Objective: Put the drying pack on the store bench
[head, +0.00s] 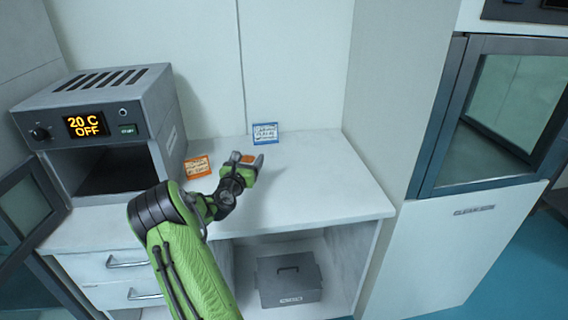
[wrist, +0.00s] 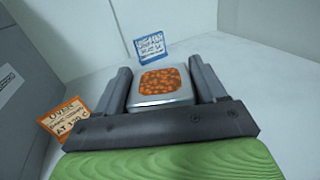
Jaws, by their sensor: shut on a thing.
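The drying pack (wrist: 160,82), a small silver box with orange beads in its top, sits between the fingers of my gripper (wrist: 163,88). My gripper is shut on it. In the head view, my gripper (head: 250,161) is over the back middle of the white bench (head: 310,195), with only a little orange of the pack (head: 247,158) showing. I cannot tell whether the pack touches the bench top. A blue-edged card (head: 265,133) stands behind the pack at the wall; it also shows in the wrist view (wrist: 150,46).
An oven (head: 95,125) reading 20 C OFF stands at left, its door open. An orange card (head: 197,167) stands beside it; it also shows in the wrist view (wrist: 66,119). A glass-door cabinet (head: 500,120) is at right. A grey box (head: 288,282) sits below. The bench's right side is clear.

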